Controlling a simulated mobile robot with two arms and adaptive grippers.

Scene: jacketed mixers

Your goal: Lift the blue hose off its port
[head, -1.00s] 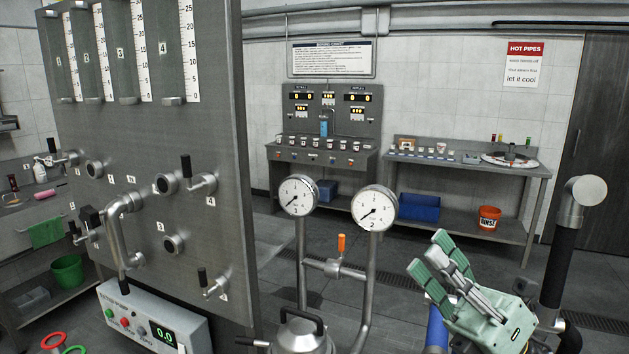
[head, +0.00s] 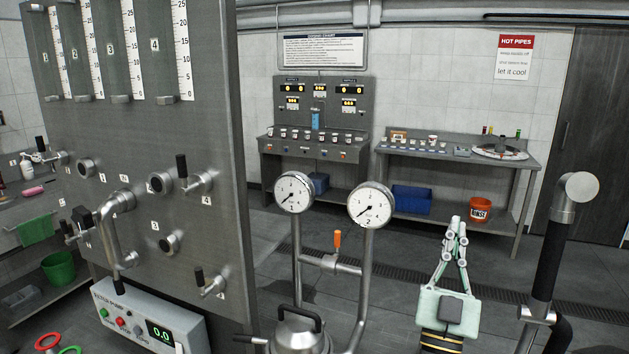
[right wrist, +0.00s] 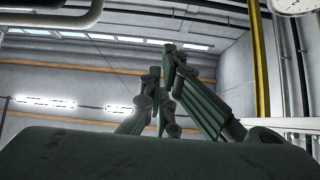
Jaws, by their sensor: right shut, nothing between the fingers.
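My right gripper (head: 455,222) is pale green and stands upright at the lower right of the head view. Its fingertips are together and hold nothing. In the right wrist view its dark fingers (right wrist: 165,62) point up toward the ceiling and walls. I cannot make out the blue hose or its port in either current view. A black hose (head: 549,262) with a metal elbow on top stands to the right of the gripper, apart from it. My left gripper is not in view.
Two pressure gauges (head: 370,205) on steel pipes stand left of the gripper, with an orange-handled valve (head: 337,240) between them. A large steel panel (head: 150,130) fills the left. A bench (head: 460,160) and an orange bucket (head: 481,210) are behind. Floor between is open.

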